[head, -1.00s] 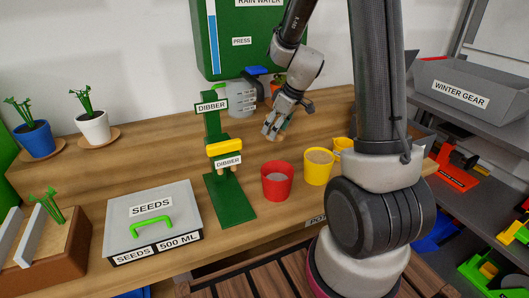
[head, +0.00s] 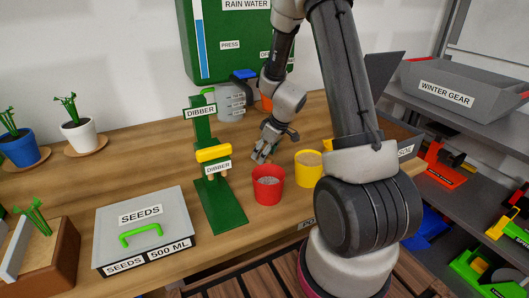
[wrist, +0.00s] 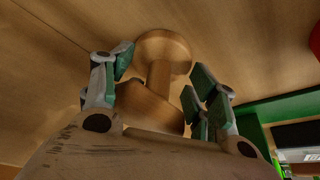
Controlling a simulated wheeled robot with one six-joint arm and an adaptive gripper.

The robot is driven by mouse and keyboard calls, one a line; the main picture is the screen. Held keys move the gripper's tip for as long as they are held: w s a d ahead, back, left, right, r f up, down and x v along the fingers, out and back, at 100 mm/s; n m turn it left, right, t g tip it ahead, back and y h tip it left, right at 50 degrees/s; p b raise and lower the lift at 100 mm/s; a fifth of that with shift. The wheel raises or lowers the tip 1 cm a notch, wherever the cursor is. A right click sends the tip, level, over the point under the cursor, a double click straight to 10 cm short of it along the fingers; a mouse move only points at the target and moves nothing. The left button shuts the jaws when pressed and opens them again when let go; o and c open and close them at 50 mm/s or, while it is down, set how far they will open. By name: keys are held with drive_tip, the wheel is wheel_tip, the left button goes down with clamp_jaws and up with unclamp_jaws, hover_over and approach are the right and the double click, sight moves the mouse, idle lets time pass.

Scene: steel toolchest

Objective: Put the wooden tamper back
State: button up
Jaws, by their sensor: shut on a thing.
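The wooden tamper (wrist: 158,75) shows in the wrist view as a pale turned piece with a round knob end, a narrow neck and a wider body. My gripper (wrist: 160,88) has its fingers on either side of the tamper and is shut on it. In the head view my gripper (head: 262,156) points down over the bench, just behind the red pot (head: 267,187). The tamper is mostly hidden by the fingers there, and I cannot tell whether it touches the bench.
The green dibber stand (head: 222,205) is left of my gripper, with a yellow-handled dibber (head: 213,153) on it. A yellow pot (head: 308,168) is right of the red pot. A grey seeds box (head: 145,225) sits front left. A soil bin (head: 402,140) stands at right.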

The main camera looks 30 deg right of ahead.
drive_tip(key=o, duration=1.1)
drive_tip(key=shift+f, duration=0.1)
drive_tip(key=shift+o, duration=0.2)
drive_tip(key=s+a+r+m, duration=0.1)
drive_tip(key=s+r, duration=0.6)
drive_tip(key=r, duration=0.5)
drive_tip(key=s+r+m, duration=0.1)
drive_tip(key=s+r, duration=0.6)
drive_tip(key=r, duration=0.4)
drive_tip(key=s+r+m+h, duration=0.2)
drive_tip(key=s+r+m, duration=0.2)
drive_tip(key=s, duration=1)
drive_tip(key=shift+s+d+r, duration=0.3)
drive_tip(key=shift+d+r, duration=0.1)
drive_tip(key=shift+r, duration=0.05)
